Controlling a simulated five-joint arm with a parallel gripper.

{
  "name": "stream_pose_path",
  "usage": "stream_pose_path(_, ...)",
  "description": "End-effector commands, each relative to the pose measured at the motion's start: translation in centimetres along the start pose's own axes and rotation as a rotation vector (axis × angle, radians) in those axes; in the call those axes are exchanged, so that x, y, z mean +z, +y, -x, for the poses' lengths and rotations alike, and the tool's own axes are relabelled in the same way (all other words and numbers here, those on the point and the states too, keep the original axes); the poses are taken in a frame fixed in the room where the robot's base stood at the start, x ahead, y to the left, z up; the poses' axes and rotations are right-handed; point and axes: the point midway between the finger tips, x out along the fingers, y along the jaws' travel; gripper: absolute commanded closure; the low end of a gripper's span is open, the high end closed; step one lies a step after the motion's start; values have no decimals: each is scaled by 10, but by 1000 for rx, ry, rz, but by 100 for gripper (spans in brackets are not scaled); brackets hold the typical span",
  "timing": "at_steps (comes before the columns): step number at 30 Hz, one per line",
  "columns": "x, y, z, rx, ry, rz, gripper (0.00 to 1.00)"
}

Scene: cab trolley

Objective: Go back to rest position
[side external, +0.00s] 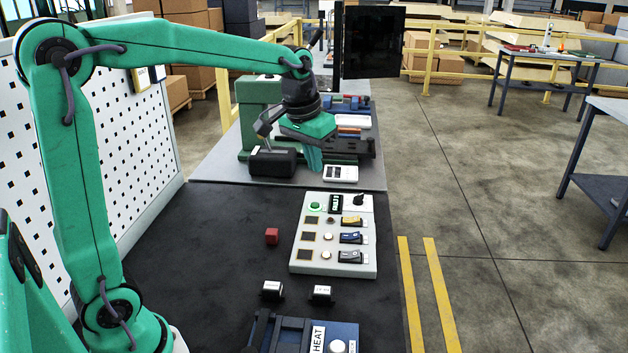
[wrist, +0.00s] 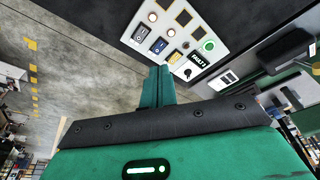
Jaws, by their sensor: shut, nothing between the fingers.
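My gripper (side external: 313,160) hangs from my green arm, which reaches across from the left in the side external view. Its green fingers are together with nothing between them, above the grey bench near a white device. In the wrist view the shut fingers (wrist: 158,82) point toward a white control panel. That control panel (side external: 333,258) lies on the black mat, on the near side of the gripper in the side external view. It carries a green button, a small display, a black knob and coloured rocker switches. The wrist view shows the panel (wrist: 158,17) at the top.
A blue unit marked HEAT (side external: 343,338) is at the front. A white device (side external: 341,174) and green machine (side external: 262,105) stand near my gripper.

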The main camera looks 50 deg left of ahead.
Motion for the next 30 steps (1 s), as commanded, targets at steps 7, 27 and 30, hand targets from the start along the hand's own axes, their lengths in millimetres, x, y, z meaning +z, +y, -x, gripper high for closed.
stream_pose_path(7,49,5,26,9,63,-32,100)
stream_pose_path(27,178,7,36,31,222,-113,100)
stream_pose_path(30,190,7,33,33,238,-122,100)
